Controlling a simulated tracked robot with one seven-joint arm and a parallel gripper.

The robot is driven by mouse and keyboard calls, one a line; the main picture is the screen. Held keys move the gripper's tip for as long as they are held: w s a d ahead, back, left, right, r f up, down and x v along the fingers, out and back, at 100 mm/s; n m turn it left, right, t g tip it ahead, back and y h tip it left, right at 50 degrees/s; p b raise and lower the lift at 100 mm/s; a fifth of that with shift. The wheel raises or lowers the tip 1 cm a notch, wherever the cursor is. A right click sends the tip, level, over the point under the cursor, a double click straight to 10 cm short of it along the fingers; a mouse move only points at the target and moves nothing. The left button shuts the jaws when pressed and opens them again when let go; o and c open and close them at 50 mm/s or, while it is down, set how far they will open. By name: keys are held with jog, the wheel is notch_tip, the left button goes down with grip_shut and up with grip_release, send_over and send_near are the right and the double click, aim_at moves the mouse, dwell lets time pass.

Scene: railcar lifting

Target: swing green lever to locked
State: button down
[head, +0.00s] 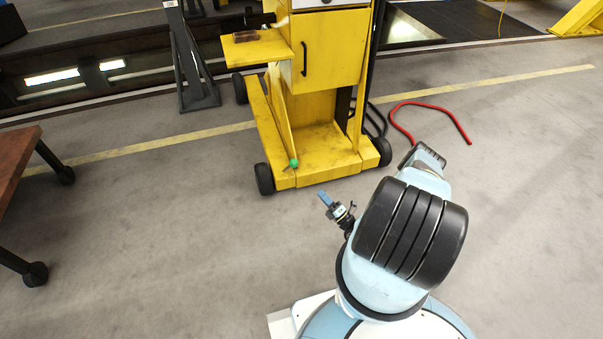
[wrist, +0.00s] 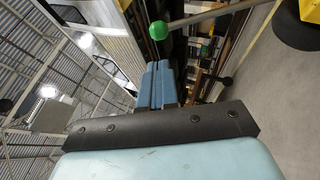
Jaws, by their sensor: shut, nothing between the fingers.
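The green lever shows as a green ball knob (head: 293,163) low at the front of the yellow cart. In the wrist view the green knob (wrist: 158,31) sits on a grey rod that runs off to the upper right. My gripper (head: 325,198) is in front of the cart, apart from the knob and to its lower right. In the wrist view my gripper's blue fingers (wrist: 158,66) are together with nothing between them. The knob appears just beyond their tips, with a gap. The lever's pivot and any lock mark cannot be made out.
The yellow cart (head: 329,62) stands on black wheels, with a side shelf (head: 256,48). A red hose (head: 440,105) lies on the floor to its right. A brown-topped table (head: 12,160) is at the left. The grey floor in front of the cart is clear.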

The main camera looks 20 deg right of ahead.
jog(key=x, duration=1.4)
dwell(0.4)
